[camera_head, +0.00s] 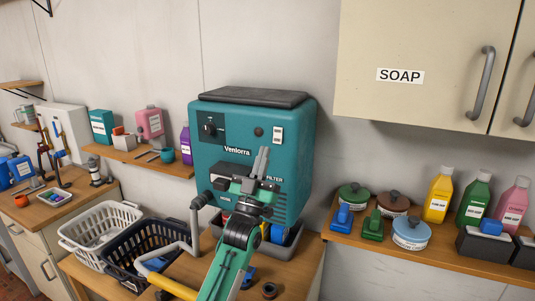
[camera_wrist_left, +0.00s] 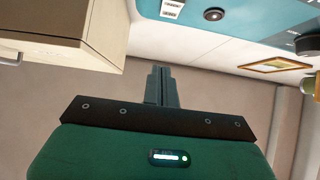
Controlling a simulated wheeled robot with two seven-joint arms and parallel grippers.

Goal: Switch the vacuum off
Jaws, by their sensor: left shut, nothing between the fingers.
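The vacuum is a teal box unit (camera_head: 225,152) with a black lid, standing on the wooden counter against the wall. Its front has a dark knob (camera_head: 209,127) at the left, a dark round button (camera_head: 258,132) and a white switch plate (camera_head: 278,135) at the right. I cannot tell the switch's position. My left gripper (camera_head: 263,152) is shut and empty, in front of the unit and below the switch plate. In the left wrist view the shut fingers (camera_wrist_left: 161,72) stand apart from the teal panel (camera_wrist_left: 250,22), whose white switch plate (camera_wrist_left: 172,8) shows at the top. My right gripper is out of view.
A beige wall cabinet marked SOAP (camera_head: 430,60) hangs at the upper right. A shelf (camera_head: 430,255) with bottles and lidded tins is at the right. White (camera_head: 75,233) and black (camera_head: 125,250) baskets stand at the left, beside a grey bent tube (camera_head: 195,232).

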